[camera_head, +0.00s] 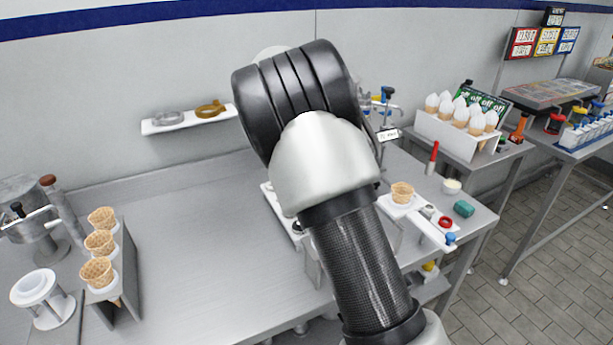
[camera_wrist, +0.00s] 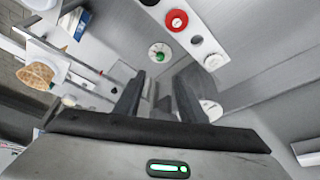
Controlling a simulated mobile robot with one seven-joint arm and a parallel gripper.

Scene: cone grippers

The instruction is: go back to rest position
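My arm fills the middle of the head view, raised over the steel worktable (camera_head: 190,240). It hides my gripper in that view. In the wrist view my gripper (camera_wrist: 158,88) shows two dark fingers, spread apart, with nothing visible between them. Beyond the fingers are a white strip with a red round piece (camera_wrist: 176,20), a white round piece with a green centre (camera_wrist: 160,52) and a waffle cone (camera_wrist: 36,75) at the left. I cannot tell how far the fingers are from them.
A rack with several waffle cones (camera_head: 99,243) stands at the left of the table. A cone holder (camera_head: 402,193) is right of my arm. A white rack of filled cones (camera_head: 460,122) stands at the back right. A small wall shelf (camera_head: 188,122) is behind. The table's left-centre is clear.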

